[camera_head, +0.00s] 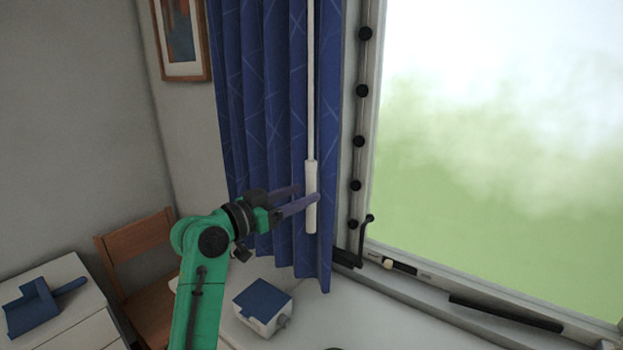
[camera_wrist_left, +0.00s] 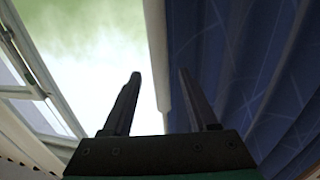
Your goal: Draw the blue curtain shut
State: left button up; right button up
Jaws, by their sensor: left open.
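The blue curtain (camera_head: 265,110) with pale lines hangs gathered at the left of the window (camera_head: 500,150), most of whose glass is uncovered. It fills the right of the left wrist view (camera_wrist_left: 265,70). A thin white wand (camera_head: 310,80) hangs in front of the curtain and ends in a thicker white handle (camera_head: 311,218). My left gripper (camera_head: 309,192) is open at the handle, one finger crossing in front of it. In the left wrist view, a white upright (camera_wrist_left: 157,50), apparently the wand, shows between the spread fingers (camera_wrist_left: 160,73). I cannot tell whether they touch it. My right gripper is not in view.
A black window crank (camera_head: 366,232) and dark bar (camera_head: 505,313) are along the sill. A blue-topped white box (camera_head: 263,303) stands on the white surface below the curtain. A wooden chair (camera_head: 140,255) and a white cabinet (camera_head: 75,305) with a blue object (camera_head: 35,305) are left.

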aim_at(307, 193)
pick_arm(q)
jog(key=p+x, duration=0.1)
jog(key=x, duration=0.2)
jog(key=shift+w+d, duration=0.25)
jog(key=shift+w, duration=0.05)
grip_shut()
jog(key=shift+f, duration=0.1)
dwell(1.1)
